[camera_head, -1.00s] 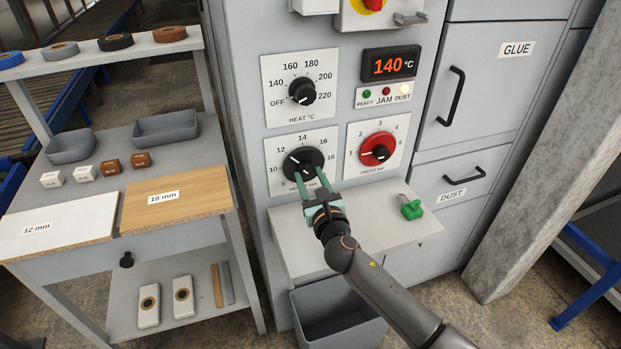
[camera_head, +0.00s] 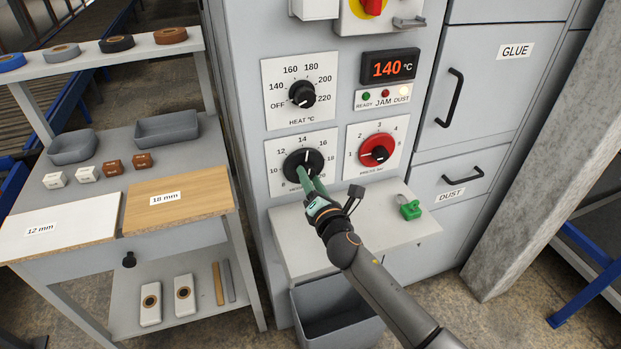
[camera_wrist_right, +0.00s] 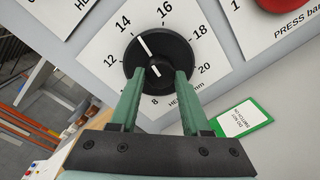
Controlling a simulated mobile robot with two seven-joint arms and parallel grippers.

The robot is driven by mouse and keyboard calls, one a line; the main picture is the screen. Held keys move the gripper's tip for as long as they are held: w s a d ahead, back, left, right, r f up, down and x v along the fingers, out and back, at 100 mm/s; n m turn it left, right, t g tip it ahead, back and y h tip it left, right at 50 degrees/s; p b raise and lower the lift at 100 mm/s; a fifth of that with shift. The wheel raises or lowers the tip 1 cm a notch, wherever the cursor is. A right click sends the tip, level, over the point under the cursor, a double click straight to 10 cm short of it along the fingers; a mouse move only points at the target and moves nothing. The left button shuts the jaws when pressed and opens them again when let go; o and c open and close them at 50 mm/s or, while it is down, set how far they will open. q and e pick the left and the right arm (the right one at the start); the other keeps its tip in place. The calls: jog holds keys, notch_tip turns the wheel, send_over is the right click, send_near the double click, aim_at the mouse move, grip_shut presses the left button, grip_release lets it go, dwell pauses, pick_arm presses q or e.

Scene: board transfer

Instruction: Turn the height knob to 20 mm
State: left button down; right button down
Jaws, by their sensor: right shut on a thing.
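The black height knob (camera_head: 309,160) sits on a white dial plate on the machine front, with marks from 8 to 20 mm. Its white pointer line points at about 14. In the right wrist view the knob (camera_wrist_right: 160,50) also shows its line towards the 14 mark. My right gripper (camera_head: 304,172) comes from below and is shut on the knob, with its green fingers on either side of it. The fingers and wrist hide the lower part of the dial in the head view. My left gripper is not in view.
The heat knob (camera_head: 302,93) is just above, and the red press knob (camera_head: 377,149) is close on the right. A ledge with a green tag (camera_head: 411,209) lies below, over a grey bin (camera_head: 338,318). A workbench with boards (camera_head: 180,200) stands left.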

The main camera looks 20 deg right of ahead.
jog(key=m+p, duration=0.2)
jog(key=m, duration=1)
jog(key=m+y+p, duration=0.1)
jog(key=m, duration=1.1)
jog(key=shift+d+t+y+p, duration=0.15)
jog(key=shift+t+y+p, duration=0.15)
jog(key=shift+p, duration=0.1)
jog(key=shift+m, duration=0.3)
jog(key=shift+c, duration=1.8)
grip_release()
jog(key=s+d, duration=0.1)
jog(key=s, duration=1.1)
jog(key=shift+s, duration=0.25)
